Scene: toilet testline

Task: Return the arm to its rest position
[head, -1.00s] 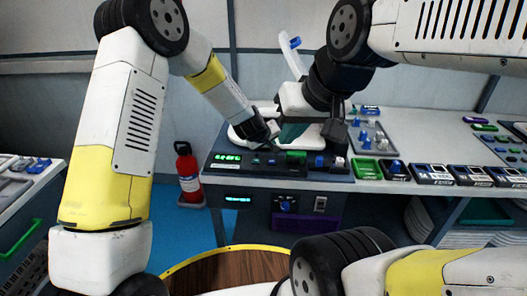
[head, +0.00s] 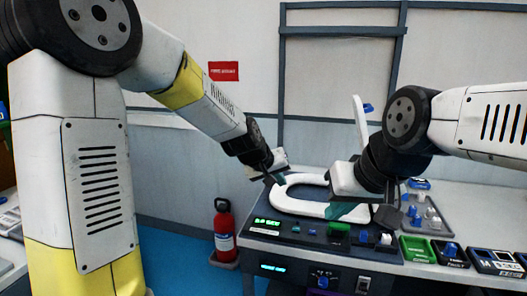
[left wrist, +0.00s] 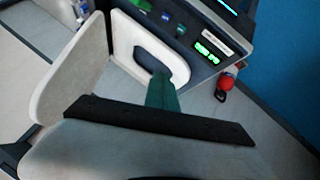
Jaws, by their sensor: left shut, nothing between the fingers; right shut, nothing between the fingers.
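My left gripper (head: 272,178) is shut and empty. In the head view it is at the left of the white toilet seat (head: 288,201); whether it touches the seat is unclear. In the left wrist view its teal fingers (left wrist: 162,92) are together, overlapping the near part of the seat ring (left wrist: 122,48). My right gripper (head: 352,212) is shut and empty over the right part of the seat, partly hidden by its own wrist. The white lid (head: 360,122) stands raised behind; it also shows in the left wrist view (left wrist: 72,75).
The seat is on a test bench whose dark front panel (head: 290,238) has green displays and buttons. A red fire extinguisher (head: 224,230) stands on the blue floor left of the bench. Small control boxes (head: 450,252) line the bench's right front. Open floor lies left of the bench.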

